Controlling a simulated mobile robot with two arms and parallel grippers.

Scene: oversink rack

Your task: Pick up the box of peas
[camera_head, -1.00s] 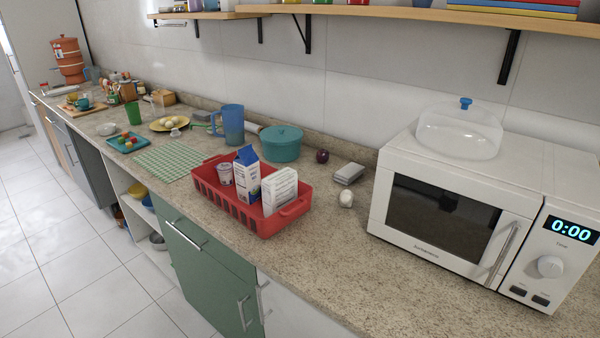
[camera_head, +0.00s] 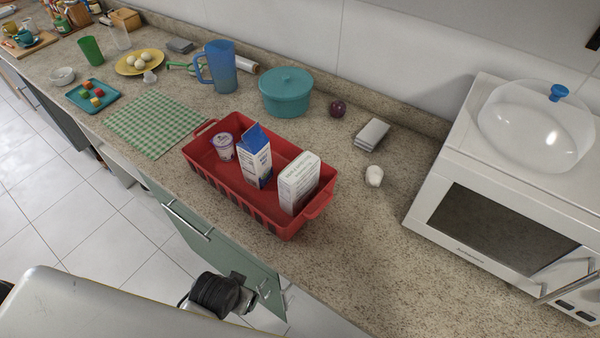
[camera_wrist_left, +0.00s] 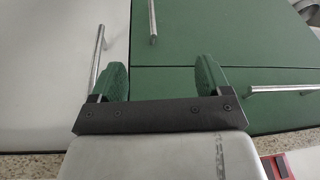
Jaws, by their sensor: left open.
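A white box (camera_head: 299,183) with small print stands upright in the right end of the red basket (camera_head: 284,229) on the counter; its label is too small to read, so I cannot confirm that it is the peas. A blue-and-white carton (camera_head: 256,157) and a small white-and-purple cup (camera_head: 223,146) stand to its left in the basket. My left gripper (camera_wrist_left: 161,70) is open and empty in the left wrist view, in front of green cabinet fronts. In the head view my left arm enters at the lower left, below the counter edge, apart from the basket.
A teal pot (camera_head: 286,96), a blue pitcher (camera_head: 221,70) and a purple onion-like item (camera_head: 338,108) stand behind the basket. A white bulb (camera_head: 374,176) and a grey packet (camera_head: 371,134) lie to its right, before the microwave (camera_head: 490,215). The counter's front right is clear.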

